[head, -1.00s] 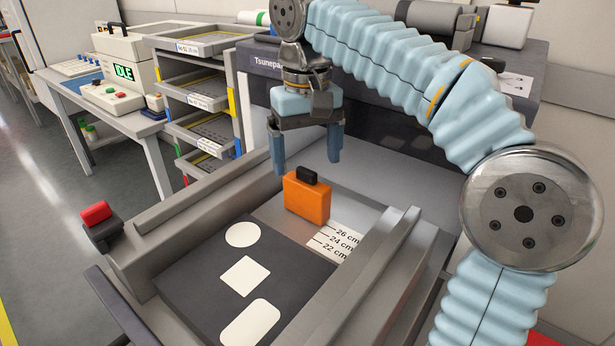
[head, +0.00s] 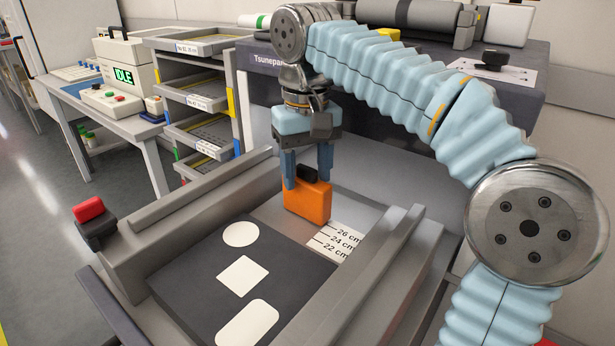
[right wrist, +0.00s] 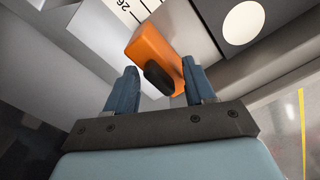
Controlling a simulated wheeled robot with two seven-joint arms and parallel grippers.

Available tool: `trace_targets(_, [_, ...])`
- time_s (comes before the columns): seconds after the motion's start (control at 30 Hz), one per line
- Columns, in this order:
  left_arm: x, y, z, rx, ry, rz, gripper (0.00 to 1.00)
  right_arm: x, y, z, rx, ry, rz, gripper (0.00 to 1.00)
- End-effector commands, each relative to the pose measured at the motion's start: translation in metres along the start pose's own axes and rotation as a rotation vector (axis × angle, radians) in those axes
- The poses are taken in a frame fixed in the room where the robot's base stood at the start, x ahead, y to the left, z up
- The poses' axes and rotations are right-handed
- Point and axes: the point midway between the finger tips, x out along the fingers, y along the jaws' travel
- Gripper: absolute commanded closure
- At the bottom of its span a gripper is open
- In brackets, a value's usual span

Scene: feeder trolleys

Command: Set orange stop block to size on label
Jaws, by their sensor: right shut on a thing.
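The orange stop block (head: 308,203) stands upright in the grey channel of the trolley, just beyond the 26 cm mark. It has a black knob on top, which shows in the right wrist view (right wrist: 158,77). The printed scale (head: 338,240) beside it reads 26, 24 and 22 cm. My right gripper (head: 307,172) points down over the block, its blue fingers on either side of the knob and shut on it. The size label's text cannot be made out. My left gripper is not in view.
A dark plate (head: 195,290) with white shapes fills the near part of the tray. Grey rails (head: 370,275) run along both sides. A red-topped clamp (head: 90,215) sits at the left. A sheet with a black object (head: 492,62) lies on the machine top.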

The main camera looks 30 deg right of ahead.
Motion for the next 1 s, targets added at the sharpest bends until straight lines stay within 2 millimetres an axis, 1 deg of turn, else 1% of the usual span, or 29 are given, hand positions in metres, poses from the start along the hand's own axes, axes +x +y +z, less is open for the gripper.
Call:
trace_targets(0.07, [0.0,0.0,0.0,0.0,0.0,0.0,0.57,0.0,0.0,0.0,0.001,0.0,0.0,0.71])
trace_targets(0.53, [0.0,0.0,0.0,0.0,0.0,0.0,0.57,0.0,-0.001,0.0,0.002,0.0,0.0,0.71])
trace_targets(1.0, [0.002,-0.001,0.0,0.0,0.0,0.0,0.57,0.0,-0.013,0.007,0.002,-0.001,-0.001,0.71])
